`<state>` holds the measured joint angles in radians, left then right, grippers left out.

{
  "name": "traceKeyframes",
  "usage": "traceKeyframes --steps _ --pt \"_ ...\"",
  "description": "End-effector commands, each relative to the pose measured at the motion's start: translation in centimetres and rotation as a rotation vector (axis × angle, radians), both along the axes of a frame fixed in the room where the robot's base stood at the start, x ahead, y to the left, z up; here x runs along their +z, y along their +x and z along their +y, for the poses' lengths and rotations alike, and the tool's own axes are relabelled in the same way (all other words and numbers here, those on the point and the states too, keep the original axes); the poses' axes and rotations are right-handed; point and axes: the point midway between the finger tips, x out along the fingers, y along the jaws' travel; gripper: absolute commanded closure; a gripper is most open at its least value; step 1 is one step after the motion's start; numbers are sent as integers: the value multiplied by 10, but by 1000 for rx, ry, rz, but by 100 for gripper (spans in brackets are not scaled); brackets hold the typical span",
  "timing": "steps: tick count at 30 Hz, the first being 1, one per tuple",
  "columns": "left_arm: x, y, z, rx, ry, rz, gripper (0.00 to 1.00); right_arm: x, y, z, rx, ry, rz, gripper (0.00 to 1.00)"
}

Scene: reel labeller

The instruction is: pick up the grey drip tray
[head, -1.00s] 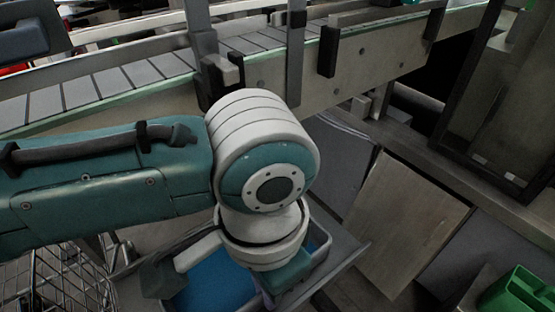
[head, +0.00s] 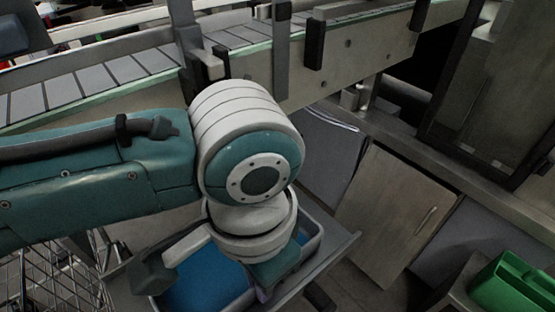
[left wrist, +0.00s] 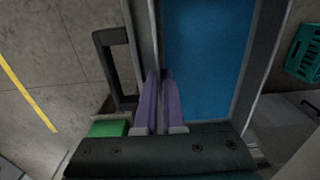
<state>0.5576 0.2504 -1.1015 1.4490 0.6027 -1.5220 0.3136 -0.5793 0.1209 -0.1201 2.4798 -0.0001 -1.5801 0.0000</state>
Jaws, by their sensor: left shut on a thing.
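The grey drip tray (head: 314,246) is partly visible below my left arm in the head view, with a blue inside. In the left wrist view the tray's grey rim (left wrist: 249,68) runs up the picture beside its blue floor. My left gripper (left wrist: 159,74) has purple fingers shut on the tray's near-side wall, one finger on each side. In the head view my left gripper (head: 263,292) points down at the tray, and its fingertips are mostly hidden by the wrist. I cannot tell whether the tray is lifted off what is under it. My right gripper is not in view.
A conveyor (head: 100,82) runs across the back. A wire basket (head: 55,275) stands at lower left. A cabinet door (head: 393,215) is right of the tray. A green crate (head: 515,285) is at lower right; a teal crate (left wrist: 305,52) shows in the wrist view.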

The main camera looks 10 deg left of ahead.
Motion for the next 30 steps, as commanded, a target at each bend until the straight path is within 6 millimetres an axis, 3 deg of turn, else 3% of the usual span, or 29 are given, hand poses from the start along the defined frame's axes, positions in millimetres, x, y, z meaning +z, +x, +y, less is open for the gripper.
traceKeyframes --steps 5,8,15,21,24,30 --pt "18 1 0 0 -2 -2 100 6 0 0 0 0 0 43" --pt "39 1 -1 -1 -4 -5 100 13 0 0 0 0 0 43" --pt "115 2 -1 -1 -4 -6 100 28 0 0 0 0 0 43" --pt "167 1 -1 -1 -2 -5 100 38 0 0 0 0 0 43" --pt "186 1 0 -1 1 -5 100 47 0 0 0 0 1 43" --pt "203 1 0 1 2 -1 100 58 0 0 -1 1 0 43"
